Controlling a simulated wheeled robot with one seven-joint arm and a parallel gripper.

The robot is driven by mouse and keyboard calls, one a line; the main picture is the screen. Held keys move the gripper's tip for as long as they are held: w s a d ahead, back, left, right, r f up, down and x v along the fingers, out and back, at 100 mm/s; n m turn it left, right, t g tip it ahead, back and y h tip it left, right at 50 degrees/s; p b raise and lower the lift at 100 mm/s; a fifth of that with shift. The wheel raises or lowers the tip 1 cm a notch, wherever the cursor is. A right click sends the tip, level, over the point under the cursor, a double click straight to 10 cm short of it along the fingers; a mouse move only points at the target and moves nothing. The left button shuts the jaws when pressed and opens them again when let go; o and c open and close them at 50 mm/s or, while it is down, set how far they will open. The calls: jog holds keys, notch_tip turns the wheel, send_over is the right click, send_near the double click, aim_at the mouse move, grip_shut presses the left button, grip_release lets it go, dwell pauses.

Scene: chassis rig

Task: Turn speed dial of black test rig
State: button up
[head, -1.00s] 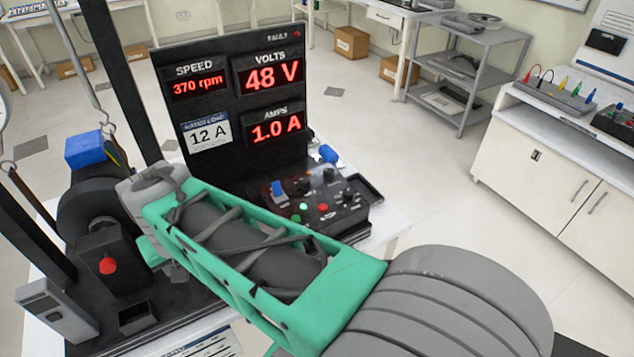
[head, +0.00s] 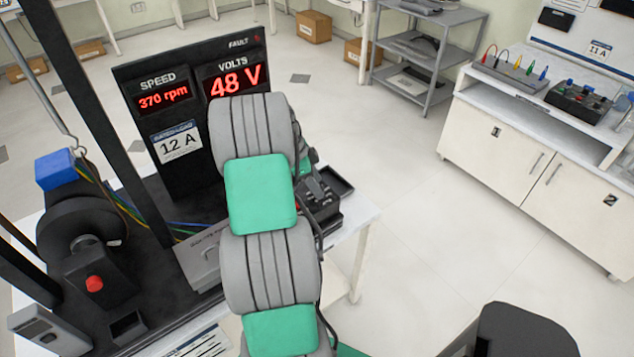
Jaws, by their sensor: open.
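The black test rig (head: 185,95) stands on a white table at left. Its display panel reads SPEED 370 rpm and VOLTS 48 V, with a 12 A label below. The black control box (head: 326,193) shows only as a strip at its right side. My grey and green arm covers most of it, and I cannot make out the speed dial. My gripper is not visible; it seems hidden behind my arm links. I cannot tell whether it touches anything.
A motor with a blue block (head: 55,169) and a red button (head: 94,284) sit on the rig's left side. A grey shelf cart (head: 425,60) and a white cabinet (head: 515,160) stand beyond.

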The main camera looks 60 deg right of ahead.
jog(key=shift+s+d+f, duration=0.1)
jog(key=shift+s+f, duration=0.05)
jog(key=shift+f, duration=0.3)
grip_shut()
dwell(0.3)
